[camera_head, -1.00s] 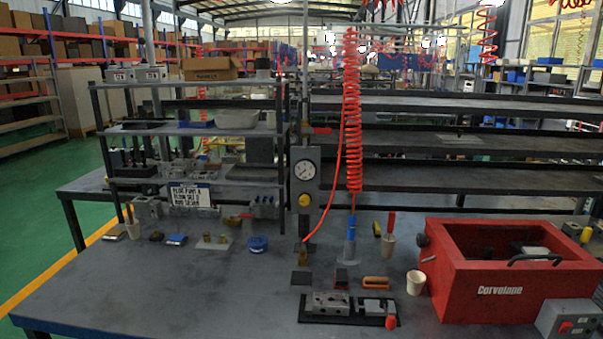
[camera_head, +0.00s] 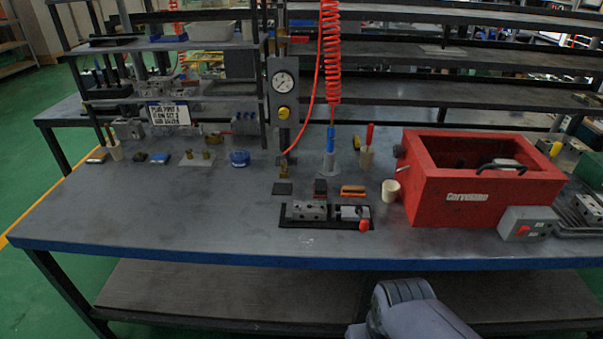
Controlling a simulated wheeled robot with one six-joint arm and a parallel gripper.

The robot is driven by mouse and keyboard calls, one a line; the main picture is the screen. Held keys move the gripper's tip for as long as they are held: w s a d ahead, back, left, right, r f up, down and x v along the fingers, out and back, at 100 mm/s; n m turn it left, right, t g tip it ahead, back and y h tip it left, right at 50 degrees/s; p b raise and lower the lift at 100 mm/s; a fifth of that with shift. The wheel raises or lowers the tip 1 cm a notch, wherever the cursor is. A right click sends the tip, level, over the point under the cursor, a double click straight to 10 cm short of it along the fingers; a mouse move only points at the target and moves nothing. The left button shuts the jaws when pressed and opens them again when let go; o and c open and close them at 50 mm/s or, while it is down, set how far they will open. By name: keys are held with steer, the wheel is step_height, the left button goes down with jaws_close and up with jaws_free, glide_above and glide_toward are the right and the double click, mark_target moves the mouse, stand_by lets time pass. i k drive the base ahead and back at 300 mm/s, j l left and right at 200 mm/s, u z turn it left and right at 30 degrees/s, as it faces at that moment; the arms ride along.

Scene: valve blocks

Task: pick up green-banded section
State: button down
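No green band can be made out on any block, so I cannot tell which piece is the green-banded section. A grey metal valve block (camera_head: 307,210) sits in a black fixture (camera_head: 326,223) near the bench's front edge. A smaller metal part (camera_head: 352,212) with a red knob (camera_head: 364,225) sits at the fixture's right end. More small metal blocks (camera_head: 128,128) stand at the back left, below the shelves. My gripper is not in view. Only a grey part of my arm shows at the bottom, in front of the bench.
A red open box (camera_head: 440,197) stands on the bench's right, beside a white cup (camera_head: 390,190) and a grey switch box (camera_head: 527,223). A pressure gauge (camera_head: 283,83) and a red coiled hose (camera_head: 330,50) stand behind the fixture. The bench's front left is clear.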

mark_target(303, 210)
steer(key=i+j+u, duration=0.25)
steer(key=i+j, duration=0.9)
steer(key=i+l, duration=0.05)
